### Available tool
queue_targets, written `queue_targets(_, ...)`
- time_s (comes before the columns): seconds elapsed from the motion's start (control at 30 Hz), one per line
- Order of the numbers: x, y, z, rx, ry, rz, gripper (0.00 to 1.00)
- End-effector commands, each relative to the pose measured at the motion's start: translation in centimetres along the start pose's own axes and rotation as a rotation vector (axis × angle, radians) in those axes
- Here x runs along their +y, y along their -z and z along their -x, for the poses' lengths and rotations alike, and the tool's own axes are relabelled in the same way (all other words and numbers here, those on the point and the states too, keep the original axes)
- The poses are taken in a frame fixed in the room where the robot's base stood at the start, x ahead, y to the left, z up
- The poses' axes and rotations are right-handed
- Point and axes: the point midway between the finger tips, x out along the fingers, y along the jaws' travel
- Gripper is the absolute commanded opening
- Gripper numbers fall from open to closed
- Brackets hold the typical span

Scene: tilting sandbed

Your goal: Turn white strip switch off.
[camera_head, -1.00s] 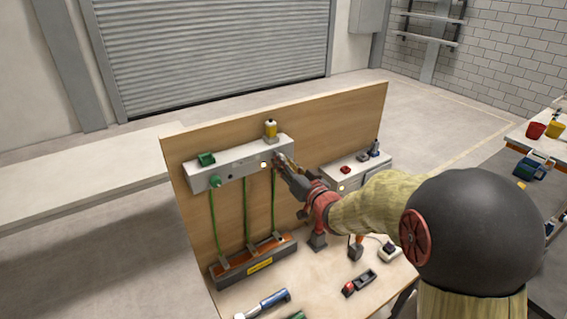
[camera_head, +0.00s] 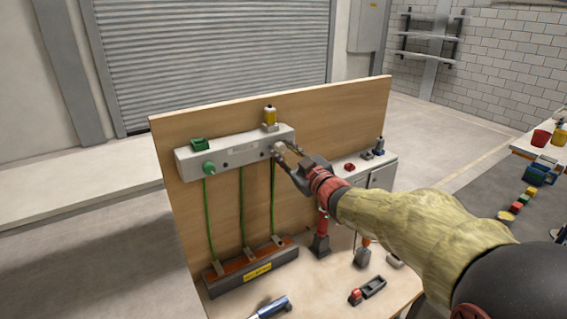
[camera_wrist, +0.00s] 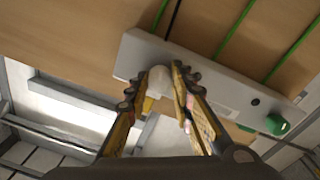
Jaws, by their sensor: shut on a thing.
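The white strip (camera_head: 235,150) is a long pale box fixed along the wooden board. It also crosses the wrist view (camera_wrist: 232,98). A round white switch knob (camera_head: 278,149) sits on its front near the right end. In the wrist view the white knob (camera_wrist: 160,80) is between my two dark fingertips. My gripper (camera_head: 285,151) is shut on the knob, reaching in from the right; the wrist view shows its fingertips (camera_wrist: 157,88) on either side. The knob's pointing or setting cannot be made out.
A green knob (camera_head: 208,169) is at the strip's left end. Green cables (camera_head: 241,210) run down to a dark block (camera_head: 252,273). A yellow-topped object (camera_head: 270,116) stands above the strip. Loose tools and a grey box (camera_head: 382,176) occupy the bench to the right.

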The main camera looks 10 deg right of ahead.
Motion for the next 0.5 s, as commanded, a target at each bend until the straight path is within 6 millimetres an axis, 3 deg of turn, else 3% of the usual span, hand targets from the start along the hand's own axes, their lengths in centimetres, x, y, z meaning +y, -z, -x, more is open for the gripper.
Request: queue_targets(0.5,-0.10,-0.13,-0.01,0.010,0.005,0.247,0.00)
